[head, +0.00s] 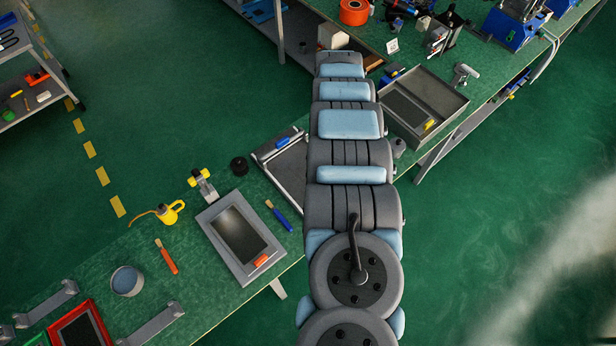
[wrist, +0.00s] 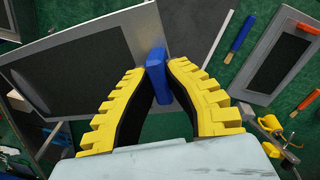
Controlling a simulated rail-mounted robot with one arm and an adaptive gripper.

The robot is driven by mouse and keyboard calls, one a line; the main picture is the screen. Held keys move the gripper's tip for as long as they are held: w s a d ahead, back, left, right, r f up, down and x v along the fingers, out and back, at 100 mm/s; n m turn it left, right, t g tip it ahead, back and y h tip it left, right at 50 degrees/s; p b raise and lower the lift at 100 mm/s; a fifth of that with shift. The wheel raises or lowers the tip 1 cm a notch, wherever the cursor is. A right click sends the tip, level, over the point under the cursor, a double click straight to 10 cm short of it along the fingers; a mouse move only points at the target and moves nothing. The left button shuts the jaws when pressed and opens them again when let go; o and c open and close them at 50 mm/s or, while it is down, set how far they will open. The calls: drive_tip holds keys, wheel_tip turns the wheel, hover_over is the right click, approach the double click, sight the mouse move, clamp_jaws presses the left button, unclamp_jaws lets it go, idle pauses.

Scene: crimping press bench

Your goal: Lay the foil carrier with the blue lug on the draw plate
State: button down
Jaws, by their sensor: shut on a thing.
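In the wrist view my gripper (wrist: 160,90) is shut on the blue lug (wrist: 157,68). The foil carrier (wrist: 80,68), a grey frame around a dark sheet, extends left from the lug. A plain grey plate (wrist: 203,25), apparently the draw plate, lies just right of the carrier, its near part hidden by my fingers. I cannot tell how high the carrier is above it. In the head view the plate (head: 295,170) shows left of my arm, partly covered.
A carrier with an orange lug (head: 240,240) and a blue-handled brush (head: 279,215) lie left of the plate. A yellow oil can (head: 170,212) and a black roll (head: 239,166) are nearby. A grey tray (head: 455,108) with a yellow-lugged carrier stands right of my arm.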

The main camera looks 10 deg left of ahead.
drive_tip(key=s+f+n+y+p, duration=0.1)
drive_tip(key=s+f+n+p, duration=0.1)
drive_tip(key=s+f+n, duration=0.7)
drive_tip(key=s+f+n+p, duration=0.1)
drive_tip(key=s+f+n, duration=0.3)
drive_tip(key=s, duration=0.8)
drive_tip(key=shift+m, duration=0.6)
drive_tip(key=shift+w+d+f+b, duration=0.25)
drive_tip(key=shift+w+f+b, duration=1.4)
drive_tip(key=shift+w+b, duration=0.65)
drive_tip(key=shift+w+d+f+b, duration=0.3)
drive_tip(key=shift+w+f+b, duration=1.5)
drive_tip(key=shift+b, duration=0.75)
drive_tip(key=shift+w+d+f+b, duration=0.25)
drive_tip(key=shift+w+f+b, duration=1.3)
drive_tip(key=shift+w+b, duration=0.8)
drive_tip(key=shift+w+d+f, duration=0.15)
drive_tip(key=shift+f, duration=0.35)
wheel_tip(320, 180, down, 2)
drive_tip(key=shift+f, duration=0.4)
drive_tip(key=c, duration=1.2)
unclamp_jaws()
drive_tip(key=shift+d, duration=0.1)
